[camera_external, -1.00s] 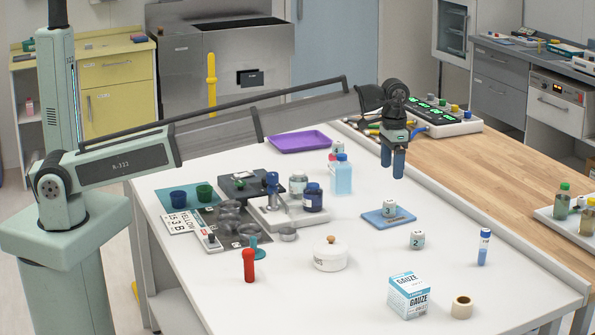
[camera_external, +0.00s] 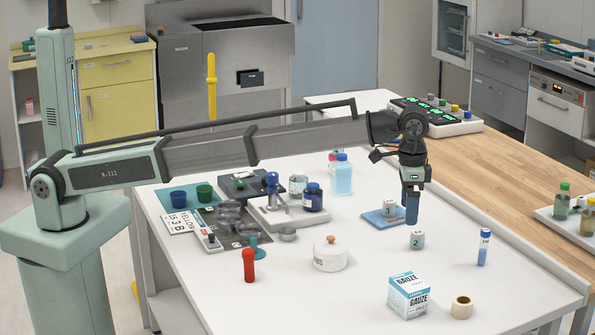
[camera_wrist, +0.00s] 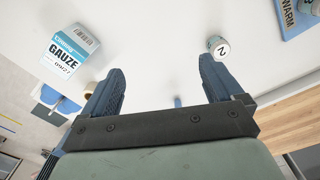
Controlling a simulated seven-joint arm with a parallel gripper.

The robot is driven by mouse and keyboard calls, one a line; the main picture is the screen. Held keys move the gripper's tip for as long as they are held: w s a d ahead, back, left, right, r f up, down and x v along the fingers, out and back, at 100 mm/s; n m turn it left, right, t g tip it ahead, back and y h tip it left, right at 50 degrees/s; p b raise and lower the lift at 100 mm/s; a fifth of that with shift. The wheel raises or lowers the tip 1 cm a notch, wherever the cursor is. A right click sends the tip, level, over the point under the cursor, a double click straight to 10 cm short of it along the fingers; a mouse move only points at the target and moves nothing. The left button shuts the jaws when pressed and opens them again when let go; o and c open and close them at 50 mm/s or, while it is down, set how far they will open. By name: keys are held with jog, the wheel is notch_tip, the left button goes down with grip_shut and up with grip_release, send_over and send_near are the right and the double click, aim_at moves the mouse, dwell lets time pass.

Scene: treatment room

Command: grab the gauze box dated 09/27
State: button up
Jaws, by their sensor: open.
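The gauze box (camera_external: 408,296) is white and blue and stands upright near the front of the white table. In the wrist view the gauze box (camera_wrist: 70,53) is at the upper left, and its label reads "GAUZE" and "09/27". My gripper (camera_external: 411,207) is above the table, behind the gauze box and apart from it, pointing down. In the wrist view my gripper (camera_wrist: 162,80) has its two blue fingers spread apart with nothing between them. The gauze box lies outside the fingers, past the left one.
A tape roll (camera_external: 462,307) is right of the box. A blue-capped tube (camera_external: 484,247), a white lidded jar (camera_external: 330,253) and a blue pad (camera_external: 375,219) with a cube are nearby.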

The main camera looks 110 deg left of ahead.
aim_at(410, 281)
jog(key=w+d+r+m, duration=0.1)
jog(key=w+d+m, duration=0.1)
jog(key=d+m, duration=0.55)
jog(key=w+d+r+m, duration=0.1)
jog(key=w+d+m, duration=0.3)
jog(key=d, duration=0.6)
jog(key=shift+m, duration=0.35)
jog(key=f, duration=0.9)
jog(key=s+f, duration=0.1)
jog(key=f, duration=0.4)
jog(key=shift+f, duration=0.2)
jog(key=shift+c, duration=0.2)
jog(key=c, duration=1)
